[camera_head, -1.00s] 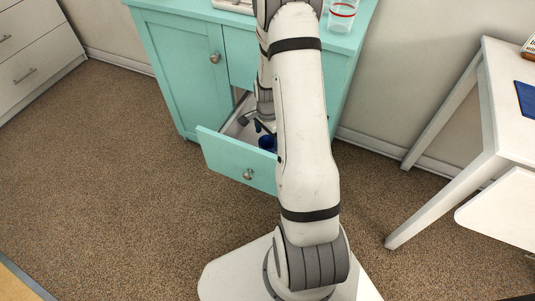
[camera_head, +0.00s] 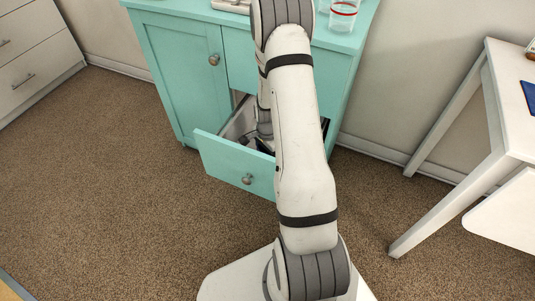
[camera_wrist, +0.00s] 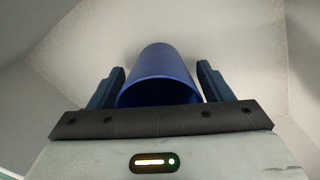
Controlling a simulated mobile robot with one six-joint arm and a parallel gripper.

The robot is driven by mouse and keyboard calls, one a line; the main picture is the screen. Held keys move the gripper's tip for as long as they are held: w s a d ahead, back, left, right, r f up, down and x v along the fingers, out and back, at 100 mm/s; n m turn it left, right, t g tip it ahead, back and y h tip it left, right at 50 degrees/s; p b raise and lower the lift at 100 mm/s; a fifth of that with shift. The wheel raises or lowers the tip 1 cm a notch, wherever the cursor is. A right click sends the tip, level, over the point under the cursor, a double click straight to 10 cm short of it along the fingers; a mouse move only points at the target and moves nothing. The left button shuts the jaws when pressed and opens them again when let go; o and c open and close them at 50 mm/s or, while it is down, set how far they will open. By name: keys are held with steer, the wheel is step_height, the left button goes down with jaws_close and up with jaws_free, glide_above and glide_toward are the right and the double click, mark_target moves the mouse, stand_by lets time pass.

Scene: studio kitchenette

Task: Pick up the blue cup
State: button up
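The blue cup (camera_wrist: 160,72) stands in the open drawer and shows in the wrist view between the two fingers of my gripper (camera_wrist: 161,80). The fingers are apart, one on each side of the cup, with a small gap visible near each side. In the head view my arm and gripper reach down into the drawer (camera_head: 235,164), and the cup is hidden behind them. The cup's rim faces the gripper's palm.
The drawer belongs to a teal cabinet (camera_head: 180,75), and its pale walls surround the gripper closely. A clear glass with red bands (camera_head: 342,15) stands on the cabinet top. A white table (camera_head: 510,110) is at the right. The carpet at the left is clear.

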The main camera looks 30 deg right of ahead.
steer(key=c, duration=0.8)
steer(key=shift+o, duration=0.2)
steer(key=shift+r, duration=0.1)
